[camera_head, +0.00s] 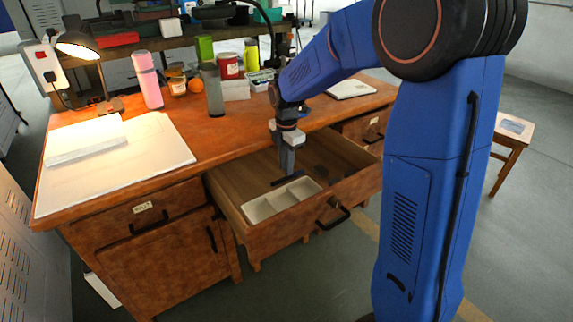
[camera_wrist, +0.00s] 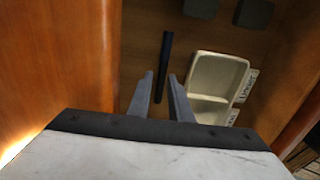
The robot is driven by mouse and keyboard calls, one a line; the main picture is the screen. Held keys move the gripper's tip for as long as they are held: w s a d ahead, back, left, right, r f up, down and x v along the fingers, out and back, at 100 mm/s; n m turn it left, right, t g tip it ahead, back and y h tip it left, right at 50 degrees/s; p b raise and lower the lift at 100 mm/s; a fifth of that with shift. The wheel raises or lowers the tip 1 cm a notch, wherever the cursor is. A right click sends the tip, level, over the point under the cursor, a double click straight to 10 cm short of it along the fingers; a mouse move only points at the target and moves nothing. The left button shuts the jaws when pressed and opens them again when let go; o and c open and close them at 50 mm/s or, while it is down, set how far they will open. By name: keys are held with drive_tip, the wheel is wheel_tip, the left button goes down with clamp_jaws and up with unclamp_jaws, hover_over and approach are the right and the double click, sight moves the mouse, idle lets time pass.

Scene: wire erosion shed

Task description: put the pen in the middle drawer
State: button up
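The middle drawer (camera_head: 258,231) is pulled open under the wooden desk. My gripper (camera_head: 288,171) points down inside it, near the white divided tray. The dark pen (camera_head: 278,184) is just under the fingertips, beside the tray. In the wrist view the pen (camera_wrist: 165,50) is a thin dark stick inside the drawer, with its near end between the two grey fingers. My gripper (camera_wrist: 160,76) is open there, with gaps between the fingers and the pen. I cannot tell whether the pen touches the drawer floor.
The white tray (camera_head: 262,211) has labels in the wrist view. Small dark blocks (camera_wrist: 255,12) lie in the drawer. A lamp (camera_head: 78,46), pink bottle (camera_head: 147,80), grey bottle (camera_head: 213,90) and red tin (camera_head: 229,66) stand on the desk. A stool (camera_head: 513,127) stands at right.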

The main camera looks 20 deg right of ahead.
drive_tip(key=shift+s+f, duration=0.35)
drive_tip(key=shift+f, duration=0.2)
wheel_tip(320, 180, up, 13)
drive_tip(key=s+d+r+m+t, duration=0.1)
drive_tip(key=s+d+r+m, duration=0.2)
drive_tip(key=s+m, duration=0.35)
drive_tip(key=s+d+f+m+t, duration=0.1)
drive_tip(key=s+d+f+m, duration=0.1)
drive_tip(key=s+m, duration=0.5)
drive_tip(key=s+d+f+m+t, duration=0.2)
drive_tip(key=s+m, duration=0.6)
drive_tip(key=s, duration=1.1)
drive_tip(key=shift+s+f+t, duration=0.2)
drive_tip(key=shift+f+t, duration=0.1)
drive_tip(key=shift+f, duration=0.25)
